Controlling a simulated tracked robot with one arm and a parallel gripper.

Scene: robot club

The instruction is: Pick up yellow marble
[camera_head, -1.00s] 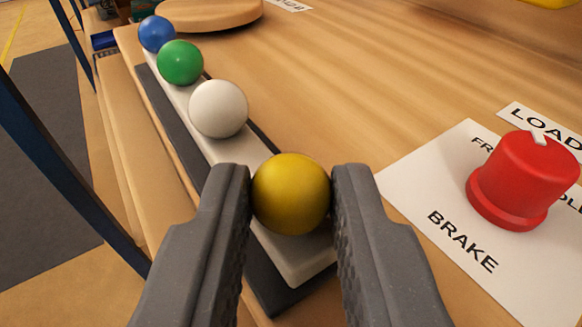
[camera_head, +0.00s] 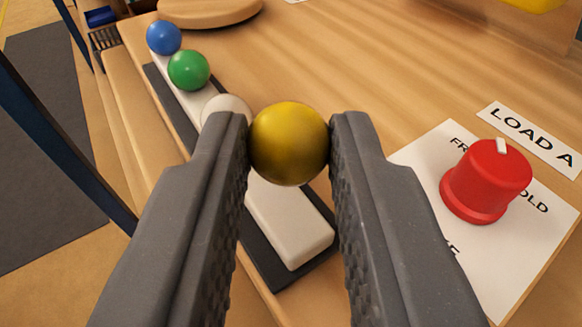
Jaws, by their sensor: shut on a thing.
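The yellow marble (camera_head: 289,144) is a glossy ball held between the two dark grey fingers of my gripper (camera_head: 289,142). The fingers touch it on its left and right sides. It appears raised above the white rack (camera_head: 290,228), whose near end shows bare below it. The white marble (camera_head: 226,106) is on the rack, partly hidden by my left finger. The green marble (camera_head: 189,70) and the blue marble (camera_head: 164,37) sit farther along the rack.
A red knob (camera_head: 487,180) stands on a white printed sheet (camera_head: 510,262) at the right, beside a "LOAD A" label (camera_head: 533,138). A round wooden disc (camera_head: 212,8) lies at the back. The wooden table (camera_head: 370,70) is clear between them. Its left edge runs beside the rack.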

